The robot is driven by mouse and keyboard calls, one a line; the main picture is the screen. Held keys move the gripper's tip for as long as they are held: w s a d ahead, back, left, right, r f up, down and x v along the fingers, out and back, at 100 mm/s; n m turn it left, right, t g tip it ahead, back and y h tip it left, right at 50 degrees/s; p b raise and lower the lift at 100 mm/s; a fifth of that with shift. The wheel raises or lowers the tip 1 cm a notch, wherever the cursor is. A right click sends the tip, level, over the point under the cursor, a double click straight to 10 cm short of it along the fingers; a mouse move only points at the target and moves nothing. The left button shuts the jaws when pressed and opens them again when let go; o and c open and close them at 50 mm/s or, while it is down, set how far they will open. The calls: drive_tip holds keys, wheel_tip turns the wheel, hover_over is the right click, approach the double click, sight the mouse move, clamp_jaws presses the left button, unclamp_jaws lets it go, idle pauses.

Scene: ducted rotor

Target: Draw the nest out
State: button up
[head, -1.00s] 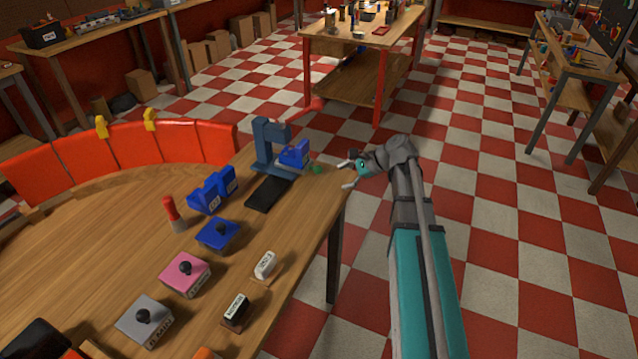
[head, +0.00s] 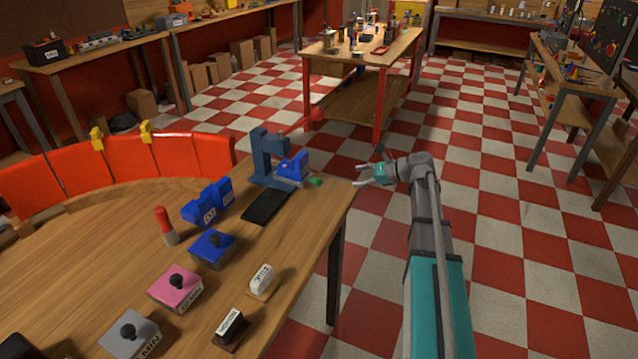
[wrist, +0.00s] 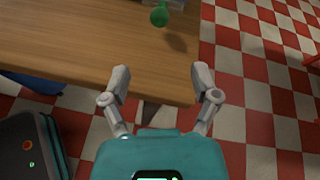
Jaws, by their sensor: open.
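A blue press (head: 262,158) stands at the far right corner of the round wooden bench. Beside its column sits a blue block (head: 293,166) on a grey base, which I take to be the nest. A green knob (head: 315,182) sticks out from its right side; the knob also shows at the top of the wrist view (wrist: 159,15), with a sliver of grey base behind it. My gripper (head: 357,176) is open and empty, just off the bench edge, right of the knob and apart from it. In the wrist view, my fingers (wrist: 162,75) are spread wide below the knob.
The bench edge (wrist: 120,80) passes close to my fingertips. A black pad (head: 266,206) lies in front of the press. Blue blocks (head: 207,203), a red-topped cylinder (head: 165,226), knobbed boxes and labelled stamps stand nearer. Open checkered floor lies to the right.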

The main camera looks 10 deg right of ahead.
sight(320, 181)
drive_tip(key=b+x, duration=0.5)
drive_tip(key=x, duration=0.8)
drive_tip(key=shift+w+a+f, duration=0.1)
drive_tip(key=shift+w+a, duration=0.05)
drive_tip(key=shift+a, duration=0.05)
clamp_jaws()
